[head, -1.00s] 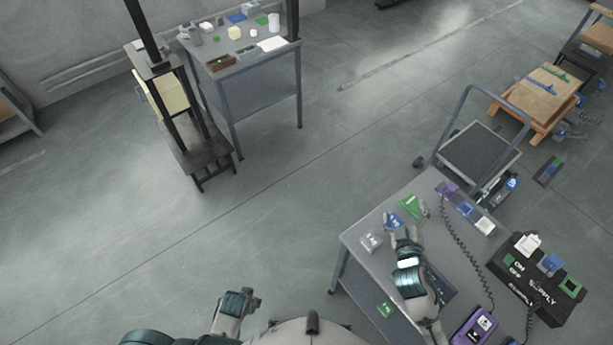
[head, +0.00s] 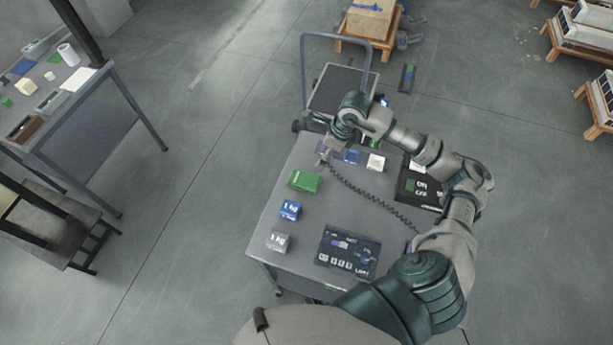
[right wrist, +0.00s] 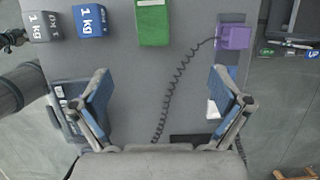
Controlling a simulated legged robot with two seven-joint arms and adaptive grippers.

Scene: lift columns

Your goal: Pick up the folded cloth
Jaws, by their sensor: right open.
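No piece is plainly a folded cloth. A green block-like piece (head: 304,181) lies on the grey table (head: 263,235); it also shows at the top of the right wrist view (right wrist: 153,22), but I cannot tell if it is cloth. My right gripper (right wrist: 158,82) is open, with nothing between its blue-padded fingers, and the green piece lies beyond its tips. In the head view the right arm reaches over the table, its hand (head: 325,152) near the far edge and partly hidden. My left gripper is out of view.
A blue 1 kg weight (head: 290,209) and a grey one (head: 278,241) stand near the green piece. A purple device (right wrist: 233,37) has a coiled cord (head: 375,200). A dark labelled panel (head: 347,251) lies nearer. A cart (head: 340,88) stands beyond. Another table (head: 95,110) is at left.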

